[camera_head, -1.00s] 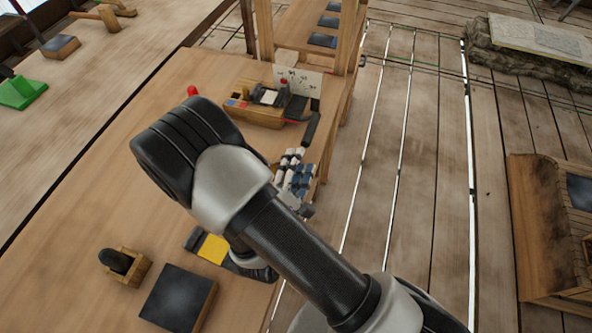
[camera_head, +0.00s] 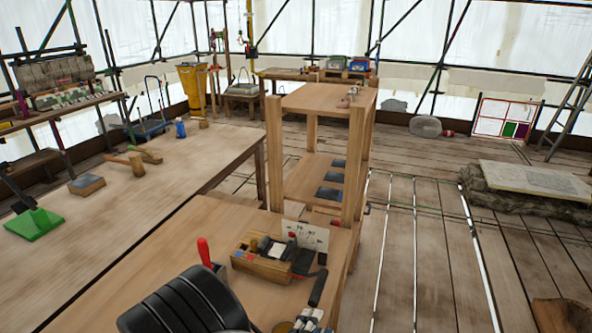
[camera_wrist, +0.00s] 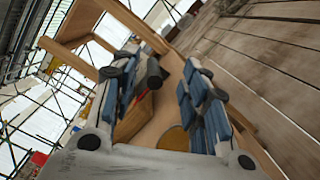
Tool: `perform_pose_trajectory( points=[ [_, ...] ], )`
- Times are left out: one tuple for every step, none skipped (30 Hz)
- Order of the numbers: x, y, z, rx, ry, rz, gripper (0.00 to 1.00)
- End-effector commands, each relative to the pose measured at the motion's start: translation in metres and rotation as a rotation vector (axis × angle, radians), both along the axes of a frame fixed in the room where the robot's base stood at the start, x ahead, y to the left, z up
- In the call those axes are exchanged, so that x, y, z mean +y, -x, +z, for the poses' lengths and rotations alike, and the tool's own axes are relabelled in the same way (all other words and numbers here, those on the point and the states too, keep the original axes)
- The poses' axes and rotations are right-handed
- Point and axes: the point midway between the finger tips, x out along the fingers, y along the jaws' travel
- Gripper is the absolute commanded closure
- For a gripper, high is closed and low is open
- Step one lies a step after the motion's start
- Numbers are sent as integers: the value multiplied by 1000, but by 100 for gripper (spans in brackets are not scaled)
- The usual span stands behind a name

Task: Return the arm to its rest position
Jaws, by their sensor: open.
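My arm (camera_head: 190,305) shows only as a black rounded joint at the bottom of the head view, over the near wooden bench. My gripper (camera_wrist: 160,100) fills the lower part of the wrist view. Its two blue-padded fingers stand wide apart, with nothing held between them. In the head view only a small part of the gripper (camera_head: 312,322) shows at the bottom edge, right of the arm joint. Beyond the fingers in the wrist view lie the bench top and part of a wooden item, partly hidden by the left finger.
On the near bench (camera_head: 190,240) are a wooden holder (camera_head: 262,268) with small items, a white card (camera_head: 305,236) and a red-handled tool (camera_head: 204,252). A tall wooden shelf stand (camera_head: 275,160) rises behind. A long table (camera_head: 150,190) lies left. The plank floor at right is mostly open.

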Motion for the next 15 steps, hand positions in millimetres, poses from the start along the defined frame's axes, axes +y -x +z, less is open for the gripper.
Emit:
perform_pose_trajectory(
  points=[
    [-19, -1, 19, -11, -16, -89, 59],
    [-32, 0, 29, -12, -24, -152, 59],
    [-51, 4, 44, -8, -39, -241, 59],
    [-66, 8, 54, -3, -53, -312, 59],
    [-80, 14, 63, 5, -71, -382, 59],
    [-99, 23, 73, 19, -97, -473, 59],
    [-111, 31, 80, 32, -122, -539, 59],
    [-123, 39, 86, 46, -149, -602, 59],
    [-138, 51, 93, 67, -189, -684, 59],
    [-147, 61, 97, 84, -224, -743, 59],
    [-156, 71, 101, 103, -261, -797, 59],
    [-165, 84, 105, 126, -316, -868, 59],
    [-171, 94, 107, 145, -362, -916, 59],
    [-176, 105, 109, 165, -408, -962, 59],
    [-180, 118, 111, 190, -475, -1017, 59]
  ],
)
